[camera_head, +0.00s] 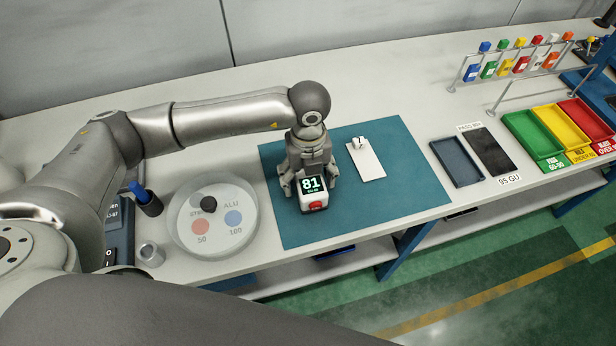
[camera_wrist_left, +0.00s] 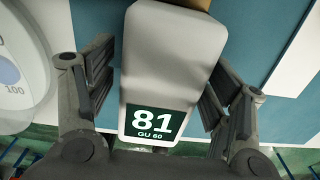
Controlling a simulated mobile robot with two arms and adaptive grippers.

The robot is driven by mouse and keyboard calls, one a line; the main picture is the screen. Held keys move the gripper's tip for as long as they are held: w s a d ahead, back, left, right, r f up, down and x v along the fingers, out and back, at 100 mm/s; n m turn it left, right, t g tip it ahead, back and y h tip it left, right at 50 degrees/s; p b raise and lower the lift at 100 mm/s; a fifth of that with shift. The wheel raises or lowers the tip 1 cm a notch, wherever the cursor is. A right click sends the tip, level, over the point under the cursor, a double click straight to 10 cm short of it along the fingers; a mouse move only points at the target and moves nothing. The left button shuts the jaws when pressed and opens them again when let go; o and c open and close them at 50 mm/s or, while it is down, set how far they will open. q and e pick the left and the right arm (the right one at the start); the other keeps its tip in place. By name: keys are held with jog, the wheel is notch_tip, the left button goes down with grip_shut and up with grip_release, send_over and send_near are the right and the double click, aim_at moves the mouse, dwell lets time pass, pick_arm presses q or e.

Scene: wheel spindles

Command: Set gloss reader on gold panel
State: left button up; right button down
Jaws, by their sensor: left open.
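The gloss reader (camera_head: 314,193) is a small white box with a dark green display reading 81 and a red button. It sits upright on the teal mat (camera_head: 290,228); it also shows in the left wrist view (camera_wrist_left: 172,55). My left gripper (camera_head: 309,178) is open, its fingers on either side of the reader, with visible gaps in the wrist view. A small gold-brown patch (camera_wrist_left: 197,4), perhaps the gold panel, shows at the reader's far end. The rest of it is hidden, so I cannot tell whether the reader rests on it. My right gripper is not in view.
A white plate (camera_head: 368,163) with a small white piece lies on the mat. A round dish (camera_head: 212,219) and a metal cup (camera_head: 150,254) stand left.

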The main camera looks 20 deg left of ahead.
pick_arm(q)
notch_tip(320, 180, up, 12)
jog(key=b, duration=0.3)
jog(key=shift+f, duration=0.15)
